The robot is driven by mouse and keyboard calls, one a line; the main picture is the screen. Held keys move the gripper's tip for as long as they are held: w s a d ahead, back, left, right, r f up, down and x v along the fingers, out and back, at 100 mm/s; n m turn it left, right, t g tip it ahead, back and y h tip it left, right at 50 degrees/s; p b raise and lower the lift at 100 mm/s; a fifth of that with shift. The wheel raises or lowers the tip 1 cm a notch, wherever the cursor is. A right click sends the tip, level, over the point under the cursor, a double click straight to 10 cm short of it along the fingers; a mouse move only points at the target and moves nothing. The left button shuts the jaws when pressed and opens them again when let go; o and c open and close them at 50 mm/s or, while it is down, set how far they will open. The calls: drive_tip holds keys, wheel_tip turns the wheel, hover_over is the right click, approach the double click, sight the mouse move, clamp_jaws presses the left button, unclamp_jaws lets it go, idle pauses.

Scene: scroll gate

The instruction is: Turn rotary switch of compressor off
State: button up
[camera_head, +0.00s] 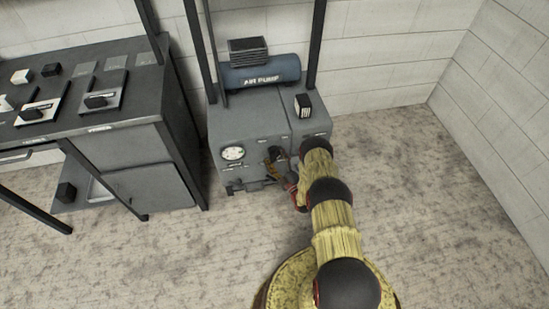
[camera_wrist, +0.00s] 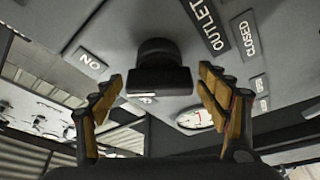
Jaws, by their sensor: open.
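The compressor is a grey cabinet (camera_head: 236,122) against the back wall, with a blue tank marked AIR PUMP (camera_head: 283,74) on top. In the wrist view its rotary switch, a black knob (camera_wrist: 158,72), stands out from the grey panel (camera_wrist: 150,18). A label (camera_wrist: 92,63) left of the knob has letters that look like NO or ON. My gripper (camera_wrist: 160,84) is open, with one orange-brown finger on each side of the knob and gaps between. In the head view my gripper (camera_head: 280,168) is at the cabinet's front and partly hides the knob.
OUTLET (camera_wrist: 206,26) and CLOSED (camera_wrist: 249,38) labels and a gauge (camera_wrist: 197,119) lie right of the knob in the wrist view. A dark workbench (camera_head: 75,85) stands left of the compressor. The floor (camera_head: 430,200) to the right is clear.

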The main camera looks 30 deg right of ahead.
drive_tip(key=shift+c, duration=0.3)
drive_tip(key=c, duration=1.1)
drive_tip(key=shift+n, duration=0.4)
drive_tip(key=n+g+p, duration=0.1)
drive_tip(key=n+p, duration=0.1)
drive_tip(key=n, duration=0.1)
drive_tip(key=shift+r+y, duration=0.1)
drive_tip(key=shift+y, duration=0.2)
drive_tip(key=n+g+p, duration=0.1)
drive_tip(key=n+p, duration=0.1)
drive_tip(key=n, duration=0.1)
drive_tip(key=shift+n+g+y, duration=0.3)
drive_tip(key=shift+g, duration=0.1)
drive_tip(key=n+g+p, duration=0.1)
drive_tip(key=n, duration=0.2)
drive_tip(key=shift+f+h, duration=0.2)
drive_tip(key=shift+h, duration=0.2)
drive_tip(key=shift+f+n+g+h+p, duration=0.15)
drive_tip(key=shift+n+g+p, duration=0.25)
drive_tip(key=shift+n, duration=0.3)
drive_tip(key=shift+f+n+g+h+p, duration=0.15)
drive_tip(key=shift+n+g+p, duration=0.2)
drive_tip(key=shift+n, duration=0.35)
